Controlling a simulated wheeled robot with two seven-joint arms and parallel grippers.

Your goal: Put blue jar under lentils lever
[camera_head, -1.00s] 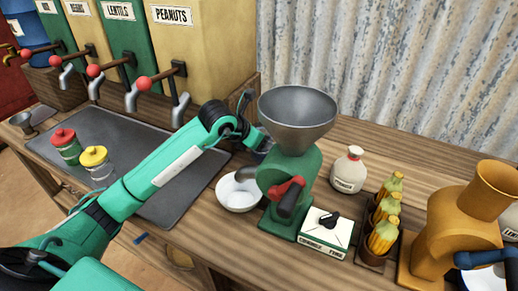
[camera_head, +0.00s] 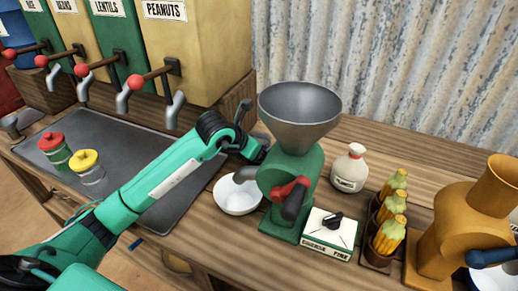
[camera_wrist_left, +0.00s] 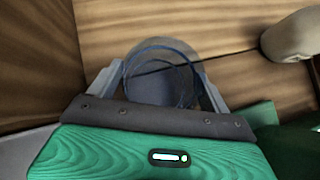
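The blue jar (camera_wrist_left: 163,80) shows from above in the left wrist view as a clear round vessel with blue rings. In the head view it is mostly hidden behind my left arm and the green grinder. My left gripper (camera_head: 256,152) is low at the counter behind the grinder. Its two fingers lie on either side of the jar; I cannot tell whether they press on it. The lentils lever (camera_head: 98,65), with a red knob, is on the green dispenser labelled LENTILS (camera_head: 107,8), with a grey spout below. My right gripper is not in view.
A grey tray (camera_head: 115,137) below the dispensers holds a red-lidded jar (camera_head: 55,150) and a yellow-lidded jar (camera_head: 88,168). A white bowl (camera_head: 237,199) and green grinder (camera_head: 290,180) stand close to my left arm. A white bottle (camera_head: 349,169) is behind, right.

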